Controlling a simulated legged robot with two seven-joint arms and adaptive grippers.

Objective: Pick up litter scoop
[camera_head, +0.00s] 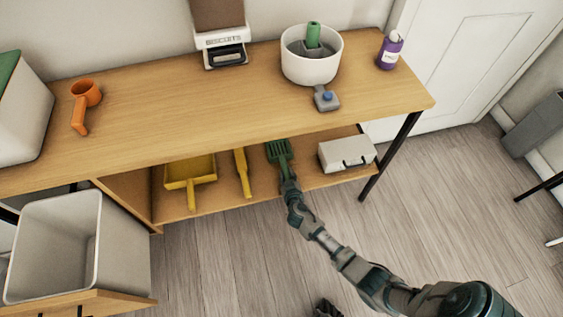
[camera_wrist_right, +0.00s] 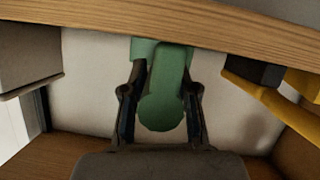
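The litter scoop (camera_head: 279,152) is green with a slotted head and lies on the lower shelf. Its handle points toward the room. My right gripper (camera_head: 289,183) is at the handle end, at the shelf's front edge. In the right wrist view the rounded green handle (camera_wrist_right: 163,110) sits between the two fingers (camera_wrist_right: 162,88). The fingers are very near its sides; whether they press on it is unclear. The scoop's head is mostly hidden there behind the handle and the table edge. A dark part at the bottom of the head view may be my left gripper (camera_head: 326,309).
The wooden tabletop (camera_head: 190,95) overhangs the lower shelf closely. A yellow dustpan (camera_head: 190,172) and yellow brush (camera_head: 242,172) lie left of the scoop. A grey-white box (camera_head: 345,153) is to its right. A bin (camera_head: 55,245) stands at lower left. The floor in front is clear.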

